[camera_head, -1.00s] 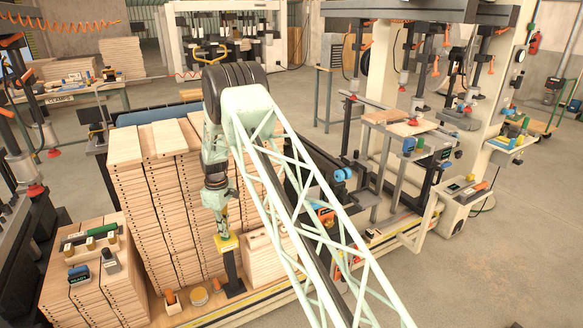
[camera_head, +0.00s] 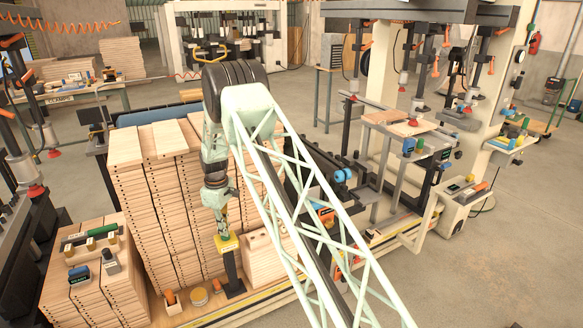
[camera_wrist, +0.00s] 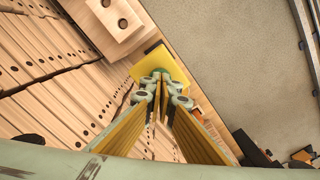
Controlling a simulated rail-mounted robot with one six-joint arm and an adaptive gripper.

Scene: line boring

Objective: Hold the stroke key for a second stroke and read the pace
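A yellow control box (camera_head: 229,246) sits on a dark post in front of the tall board stacks. My gripper (camera_head: 224,233) points down at this box. In the wrist view my gripper's fingertips (camera_wrist: 161,80) are close together, with nothing seen between them. They overlap the key in the picture and appear to be on it. They hide part of the key, so how far it is pressed cannot be seen. No readable pace shows.
Tall stacks of drilled boards (camera_head: 140,200) stand close on the left of the post. A shorter stack (camera_head: 262,258) stands to its right. An orange-handled item (camera_head: 170,298) and a round tin (camera_head: 198,297) lie at the post's foot. The boring machine (camera_head: 400,150) stands at right.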

